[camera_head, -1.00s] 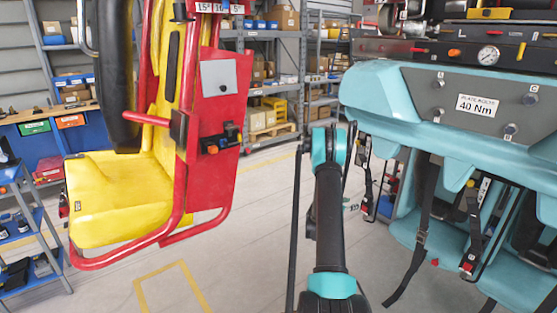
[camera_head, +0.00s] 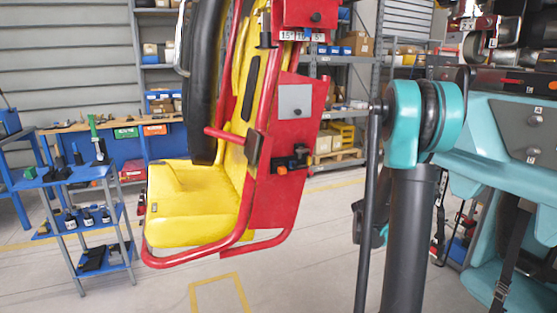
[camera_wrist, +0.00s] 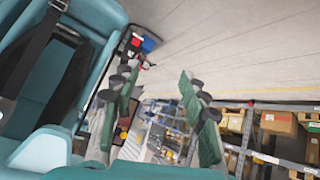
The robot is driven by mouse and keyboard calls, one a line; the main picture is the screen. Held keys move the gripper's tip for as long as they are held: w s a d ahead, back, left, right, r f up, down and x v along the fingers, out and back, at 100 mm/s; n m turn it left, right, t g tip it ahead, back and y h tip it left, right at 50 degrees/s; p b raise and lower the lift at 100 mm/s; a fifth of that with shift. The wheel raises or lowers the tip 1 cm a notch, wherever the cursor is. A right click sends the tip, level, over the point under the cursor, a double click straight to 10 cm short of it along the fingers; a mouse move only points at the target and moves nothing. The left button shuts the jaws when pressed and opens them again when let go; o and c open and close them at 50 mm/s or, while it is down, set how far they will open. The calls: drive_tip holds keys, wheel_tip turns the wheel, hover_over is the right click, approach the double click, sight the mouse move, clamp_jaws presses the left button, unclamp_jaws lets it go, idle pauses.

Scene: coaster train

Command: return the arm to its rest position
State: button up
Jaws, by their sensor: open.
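In the wrist view, my gripper (camera_wrist: 158,76) is open, with its two dark green and grey fingers apart and nothing between them. A teal seat unit with black straps (camera_wrist: 45,90) fills the left of that view, beside the left finger. In the head view, my arm (camera_head: 410,200) stands up right of centre, with a teal joint at its top; the gripper itself cannot be made out there. The teal coaster car (camera_head: 510,135) is behind and to the right of the arm, partly hidden by it.
A yellow seat (camera_head: 195,205) in a red frame (camera_head: 290,150) hangs left of my arm. A blue tool cart (camera_head: 85,175) stands at the left, before a workbench (camera_head: 75,125). Shelves with boxes (camera_head: 357,43) line the back. Grey floor (camera_head: 310,270) is open in the middle.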

drive_tip(key=s+a+f+n+g+y, duration=0.1)
drive_tip(key=s+a+n+y, duration=0.6)
drive_tip(key=s+a, duration=1.5)
drive_tip(key=s, duration=0.3)
drive_tip(key=shift+s+f+n, duration=0.15)
drive_tip(key=shift+s+n, duration=0.2)
drive_tip(key=shift+n, duration=0.05)
drive_tip(key=shift+c, duration=1.2)
